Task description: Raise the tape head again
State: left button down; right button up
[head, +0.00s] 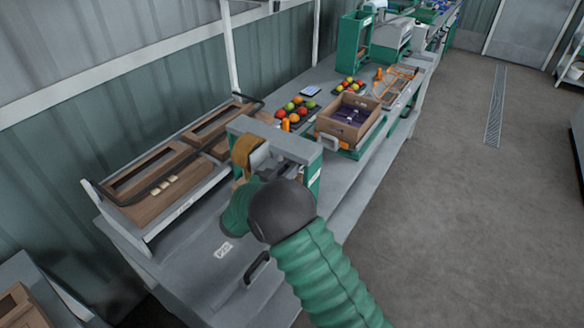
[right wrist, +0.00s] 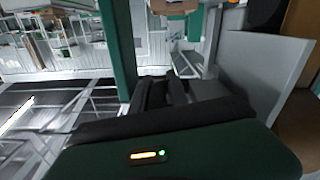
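The taping machine (head: 275,138) stands on the grey bench, with a grey crossbar and green posts. Its tape head (head: 259,157), with a brown tape roll (head: 243,150), sits below the crossbar. Whether the head is fully down cannot be told. My right arm comes in from the bottom, and its dark joint and green forearm cover the machine's near lower part. My right gripper shows in the right wrist view (right wrist: 165,90) as two dark fingers close beside a grey part of the machine. Their contact and opening are unclear. My left gripper is not in view.
A rack with flattened cardboard (head: 150,205) lies left of the machine. A black handle (head: 257,268) is on the bench's near edge. The floor at right is clear.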

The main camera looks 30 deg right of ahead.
jog(key=o, duration=0.3)
jog(key=shift+f, duration=0.1)
jog(key=shift+s+a, duration=0.1)
jog(key=shift+s+a+f, duration=0.1)
jog(key=shift+a+f, duration=0.05)
jog(key=shift+a, duration=0.2)
jog(key=b+v, duration=0.1)
jog(key=v, duration=1.5)
jog(key=shift+a+r+b, duration=0.1)
jog(key=shift+r+b, duration=0.15)
jog(key=shift+b, duration=0.15)
